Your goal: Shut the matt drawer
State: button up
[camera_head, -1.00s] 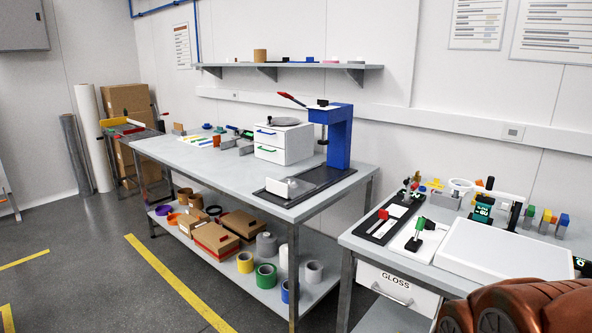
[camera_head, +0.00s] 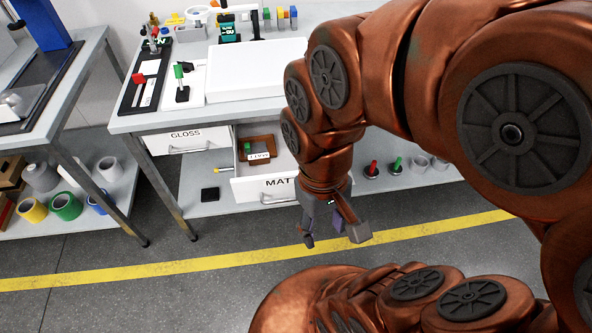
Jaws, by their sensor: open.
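The white matt drawer (camera_head: 246,187), with a label reading "MAT" before my arm covers the rest, stands pulled out under the right-hand bench. Inside it lies a brown frame (camera_head: 263,147) with a green part and a small white tag. Its handle shows only in part at the front's lower edge. My gripper (camera_head: 334,240) points down, open and empty, in front of the drawer and to its right in the picture, over the floor. My arm hides the drawer's right side. The gloss drawer (camera_head: 186,139) beside it is shut.
The bench top (camera_head: 150,122) carries a white panel (camera_head: 257,70) and fixtures with red and green knobs. A lower shelf (camera_head: 195,190) holds a black item (camera_head: 210,194) and several small parts. Another bench (camera_head: 65,95) stands left. Floor with a yellow line (camera_head: 130,274) is clear in front.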

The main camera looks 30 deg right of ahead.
aim_at(275, 179)
jog(key=z, duration=2.25)
jog(key=k, duration=1.2)
jog(key=u, duration=1.85)
jog(key=i, duration=0.5)
jog(key=z, duration=0.1)
